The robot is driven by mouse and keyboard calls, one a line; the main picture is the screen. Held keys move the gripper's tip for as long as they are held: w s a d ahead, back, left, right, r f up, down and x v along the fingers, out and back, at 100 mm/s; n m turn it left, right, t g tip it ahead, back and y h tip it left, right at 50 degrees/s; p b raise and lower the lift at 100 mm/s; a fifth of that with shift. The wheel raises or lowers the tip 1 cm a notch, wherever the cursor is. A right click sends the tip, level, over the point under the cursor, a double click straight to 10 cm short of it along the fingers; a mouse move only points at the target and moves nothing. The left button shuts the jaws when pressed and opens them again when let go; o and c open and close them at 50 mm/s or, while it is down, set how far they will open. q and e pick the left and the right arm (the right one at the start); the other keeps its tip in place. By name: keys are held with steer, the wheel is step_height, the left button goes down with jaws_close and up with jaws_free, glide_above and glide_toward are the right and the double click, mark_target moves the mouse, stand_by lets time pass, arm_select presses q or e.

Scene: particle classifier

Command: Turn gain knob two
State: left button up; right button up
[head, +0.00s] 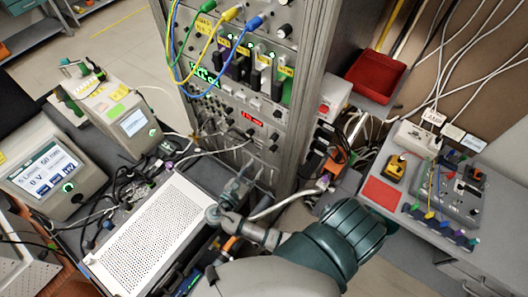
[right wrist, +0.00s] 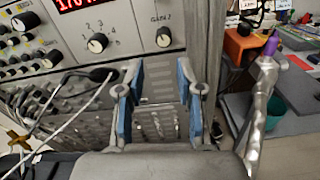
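The gain knob two, a dark round knob (right wrist: 164,38) with a white pointer mark, sits under a "GAIN 2" label on the grey rack panel in the right wrist view. My right gripper (right wrist: 160,82) is open, its two blue-padded fingers apart with nothing between them. It is below the knob in that view and not touching it. My left gripper is not in view.
Left of the knob are a numbered selector knob (right wrist: 97,43) and a red digital display (right wrist: 80,4). Cables cross near the left finger. A perforated white-topped box (head: 155,235) lies below the rack. A side bench (head: 382,192) with wired boxes stands right.

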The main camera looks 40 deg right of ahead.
mark_target(270, 151)
steer(key=x, duration=0.7)
steer(key=s+f+p+x, duration=0.1)
steer(key=x, duration=0.3)
steer(key=shift+s+d, duration=0.1)
steer(key=shift+a+r, duration=0.25)
steer(key=shift+a, duration=0.3)
steer(key=shift+a+r, duration=0.2)
steer(key=shift+a, duration=0.4)
steer(key=shift+w+a, duration=0.35)
steer(key=shift+w, duration=0.05)
steer(key=shift+d, duration=0.35)
steer(key=shift+c, duration=0.5)
steer(key=shift+s+d+f, duration=0.1)
steer(key=shift+s+d, duration=0.05)
steer(key=shift+d, duration=0.3)
steer(key=c, duration=0.4)
steer(key=shift+s+d, duration=0.1)
steer(key=shift+d, duration=0.2)
jaws_close()
steer(key=shift+d, duration=0.1)
steer(key=shift+a, duration=0.3)
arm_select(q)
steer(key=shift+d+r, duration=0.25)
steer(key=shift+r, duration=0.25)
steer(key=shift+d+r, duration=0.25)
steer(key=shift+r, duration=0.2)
arm_select(e)
steer(key=shift+f+m, duration=0.1)
steer(key=shift+m, duration=0.2)
